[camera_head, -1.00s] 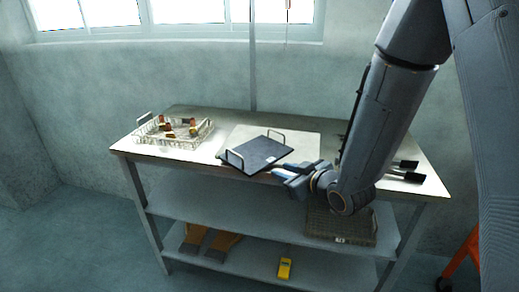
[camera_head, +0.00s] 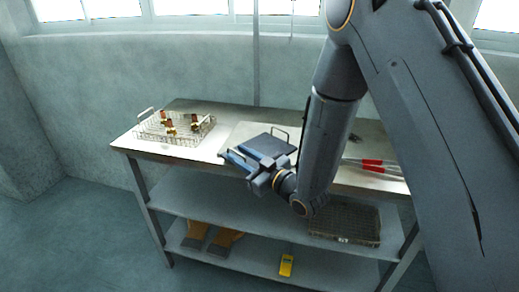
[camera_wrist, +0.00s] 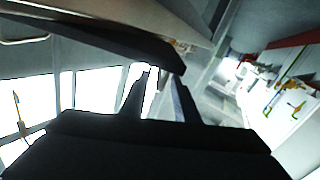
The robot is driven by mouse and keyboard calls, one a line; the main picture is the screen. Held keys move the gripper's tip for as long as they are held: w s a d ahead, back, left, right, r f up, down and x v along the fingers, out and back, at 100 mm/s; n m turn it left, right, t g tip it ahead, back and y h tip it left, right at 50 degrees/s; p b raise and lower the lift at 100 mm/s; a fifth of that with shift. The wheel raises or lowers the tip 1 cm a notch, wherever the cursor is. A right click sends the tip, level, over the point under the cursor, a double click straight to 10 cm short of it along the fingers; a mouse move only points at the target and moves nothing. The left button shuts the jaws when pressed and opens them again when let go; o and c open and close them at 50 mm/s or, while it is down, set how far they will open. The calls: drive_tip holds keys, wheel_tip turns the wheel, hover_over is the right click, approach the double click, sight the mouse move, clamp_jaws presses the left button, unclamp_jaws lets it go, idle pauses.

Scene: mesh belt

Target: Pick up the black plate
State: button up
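The black plate (camera_head: 268,145) lies on the table with a thin metal handle standing at its far right end. In the head view my gripper (camera_head: 235,161) is at the plate's near left end and covers that end and its handle. In the wrist view a dark slab, likely the plate (camera_wrist: 105,38), crosses just beyond the fingertips, with a pale metal handle at the far left. The two fingers of my gripper (camera_wrist: 162,90) stand apart with a bright gap between them. I cannot tell whether they touch the plate or its handle.
A wire basket (camera_head: 175,139) with several small brown items stands on the table's left. Red-handled tools (camera_head: 372,163) lie to the right beyond my arm. The lower shelves hold a dark crate (camera_head: 345,222), brown items (camera_head: 212,238) and a yellow device (camera_head: 286,265).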

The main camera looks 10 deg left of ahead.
drive_tip(key=shift+x, duration=0.85)
drive_tip(key=shift+c, duration=0.3)
drive_tip(key=shift+d, duration=0.1)
clamp_jaws()
drive_tip(key=shift+r, duration=0.15)
